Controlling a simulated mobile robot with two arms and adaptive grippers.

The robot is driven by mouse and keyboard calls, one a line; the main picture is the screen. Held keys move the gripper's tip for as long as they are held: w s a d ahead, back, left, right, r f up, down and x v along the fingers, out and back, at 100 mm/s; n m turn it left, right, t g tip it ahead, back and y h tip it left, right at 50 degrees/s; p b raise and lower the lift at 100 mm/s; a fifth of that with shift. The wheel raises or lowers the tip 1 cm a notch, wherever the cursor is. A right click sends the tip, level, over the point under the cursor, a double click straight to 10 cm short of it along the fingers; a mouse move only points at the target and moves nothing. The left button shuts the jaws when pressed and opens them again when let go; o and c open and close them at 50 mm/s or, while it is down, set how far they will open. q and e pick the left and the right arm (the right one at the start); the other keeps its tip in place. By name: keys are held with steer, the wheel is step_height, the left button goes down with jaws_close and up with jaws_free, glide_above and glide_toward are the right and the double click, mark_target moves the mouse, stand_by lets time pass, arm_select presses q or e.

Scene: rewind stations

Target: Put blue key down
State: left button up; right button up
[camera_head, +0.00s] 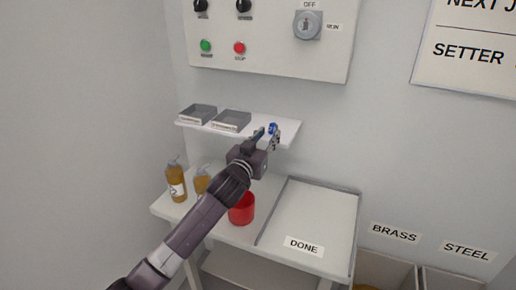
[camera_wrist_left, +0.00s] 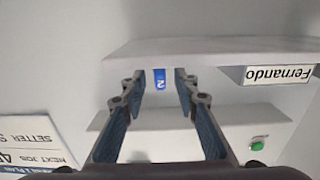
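The blue key (camera_head: 273,127) shows as a small blue tag at the right part of the white shelf (camera_head: 288,132). In the left wrist view the blue tag (camera_wrist_left: 159,79), marked with a 2, lies between my left fingertips with a gap on each side. My left gripper (camera_head: 266,138) reaches the shelf's front edge and is open around the tag; its spread fingers also show in the left wrist view (camera_wrist_left: 158,92). The key's metal part is hidden. My right gripper is in neither view.
Two grey trays (camera_head: 198,114) (camera_head: 232,121) sit on the shelf left of my gripper. Above is a panel with a key switch (camera_head: 307,26). Below are amber bottles (camera_head: 176,184), a red cup (camera_head: 242,210) and an empty DONE tray (camera_head: 312,214).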

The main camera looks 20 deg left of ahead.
arm_select(q)
steer(key=s+b, duration=0.1)
steer(key=s, duration=0.9)
steer(key=shift+s+a, duration=0.2)
